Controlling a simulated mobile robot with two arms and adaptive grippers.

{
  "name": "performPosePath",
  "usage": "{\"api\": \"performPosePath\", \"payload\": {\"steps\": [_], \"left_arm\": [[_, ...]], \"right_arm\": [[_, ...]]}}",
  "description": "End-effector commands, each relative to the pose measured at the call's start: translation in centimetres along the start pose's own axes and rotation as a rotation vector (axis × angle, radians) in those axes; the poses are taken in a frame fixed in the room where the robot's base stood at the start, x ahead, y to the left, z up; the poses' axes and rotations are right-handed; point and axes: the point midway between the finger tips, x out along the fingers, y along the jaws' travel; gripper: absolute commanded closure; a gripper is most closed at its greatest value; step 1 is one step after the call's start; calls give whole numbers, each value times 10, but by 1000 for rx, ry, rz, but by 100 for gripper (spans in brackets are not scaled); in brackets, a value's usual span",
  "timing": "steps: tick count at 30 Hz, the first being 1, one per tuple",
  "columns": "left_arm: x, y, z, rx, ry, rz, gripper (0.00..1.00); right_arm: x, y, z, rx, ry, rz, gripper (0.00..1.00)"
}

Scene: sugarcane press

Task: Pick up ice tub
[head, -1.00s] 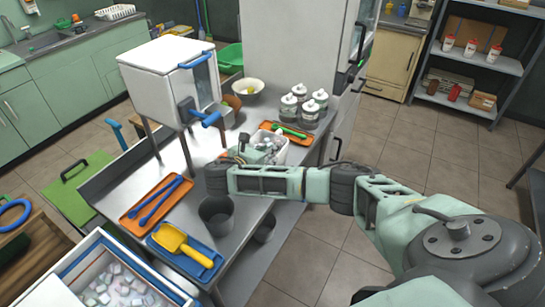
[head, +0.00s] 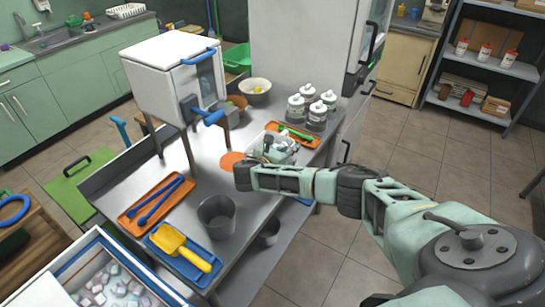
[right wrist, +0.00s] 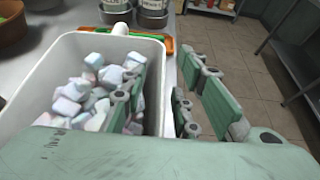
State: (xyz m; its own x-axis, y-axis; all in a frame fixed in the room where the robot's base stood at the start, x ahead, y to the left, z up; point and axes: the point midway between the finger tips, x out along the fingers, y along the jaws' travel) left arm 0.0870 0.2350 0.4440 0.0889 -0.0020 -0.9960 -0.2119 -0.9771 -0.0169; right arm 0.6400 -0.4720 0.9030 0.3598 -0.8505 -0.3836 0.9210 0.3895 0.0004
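The ice tub is a white, open-topped tub (right wrist: 42,78) holding pale ice cubes (right wrist: 88,92). It stands on the metal table, and in the head view my arm partly hides it. My right gripper (right wrist: 168,101) is at the tub's right wall in the right wrist view. One finger is inside the tub by the ice and the other is outside, with a gap between them and the wall. The fingers look open; contact with the wall is not visible. My left gripper is not in view.
An orange tray (head: 312,141) with a green tool lies behind the tub. Several lidded canisters (head: 318,117) stand beyond it. A grey bucket (head: 217,217) and a yellow scoop (head: 180,245) are on the near part of the table. A white machine (head: 155,85) stands at the left.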

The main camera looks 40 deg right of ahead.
Motion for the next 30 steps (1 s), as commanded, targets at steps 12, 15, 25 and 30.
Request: {"api": "performPosePath", "payload": {"steps": [12, 15, 25, 30], "left_arm": [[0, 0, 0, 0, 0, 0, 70], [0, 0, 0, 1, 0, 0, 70], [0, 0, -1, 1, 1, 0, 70], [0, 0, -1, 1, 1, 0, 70]], "right_arm": [[5, 0, -1, -1, 1, 1, 81], [5, 0, -1, -1, 1, 1, 90], [5, 0, -1, -2, 1, 1, 100], [5, 0, -1, -4, 1, 0, 100]]}}
